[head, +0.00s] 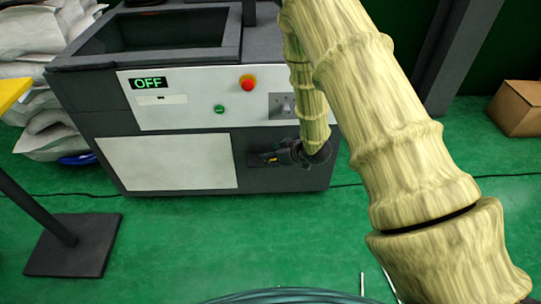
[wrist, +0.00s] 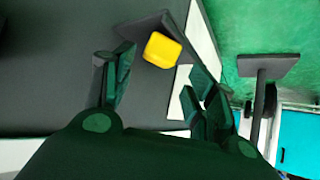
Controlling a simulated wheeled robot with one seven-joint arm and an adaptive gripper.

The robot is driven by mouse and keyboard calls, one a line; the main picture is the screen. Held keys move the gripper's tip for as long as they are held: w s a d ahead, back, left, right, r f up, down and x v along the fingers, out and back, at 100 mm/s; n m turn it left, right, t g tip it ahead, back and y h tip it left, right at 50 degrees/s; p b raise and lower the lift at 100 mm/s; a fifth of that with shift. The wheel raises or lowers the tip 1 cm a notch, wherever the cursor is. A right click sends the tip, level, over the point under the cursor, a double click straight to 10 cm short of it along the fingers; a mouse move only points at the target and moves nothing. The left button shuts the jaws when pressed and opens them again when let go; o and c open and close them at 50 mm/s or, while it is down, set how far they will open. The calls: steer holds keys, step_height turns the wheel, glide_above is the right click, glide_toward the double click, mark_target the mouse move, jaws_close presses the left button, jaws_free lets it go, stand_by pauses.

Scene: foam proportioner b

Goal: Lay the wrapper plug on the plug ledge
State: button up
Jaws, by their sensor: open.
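A small yellow block, which I take for the wrapper plug (wrist: 162,50), is in the wrist view, just beyond and between the fingertips. It lies on or against a dark grey plate, likely the plug ledge (wrist: 143,27), which juts from the machine front. My gripper (wrist: 163,68) is open, with a finger on either side of the block and gaps to both. In the head view my gripper (head: 284,155) is low at the machine's right front, and only a speck of yellow (head: 270,158) shows there.
The machine (head: 190,110) has an OFF display (head: 149,83), a red button (head: 248,84), a green button (head: 219,109) and a switch (head: 283,105). A black stand base (head: 75,246) is at left, a cardboard box (head: 518,107) at right. Green floor in front is mostly clear.

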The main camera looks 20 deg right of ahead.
steer(key=v, duration=0.9)
steer(key=shift+s+r, duration=0.25)
steer(key=s+a+f+m+g+h, duration=0.25)
steer(key=s+f, duration=0.45)
steer(key=s, duration=0.5)
steer(key=s+a+f+m+g+h, duration=0.1)
steer(key=s+f+m+g, duration=0.15)
steer(key=s+f, duration=0.75)
steer(key=s+a+f+m+g+h, duration=0.15)
steer(key=s+f+g, duration=0.3)
steer(key=s, duration=1.05)
step_height(320, 180, up, 32)
steer(key=p, duration=3.2)
steer(key=shift+t, duration=0.35)
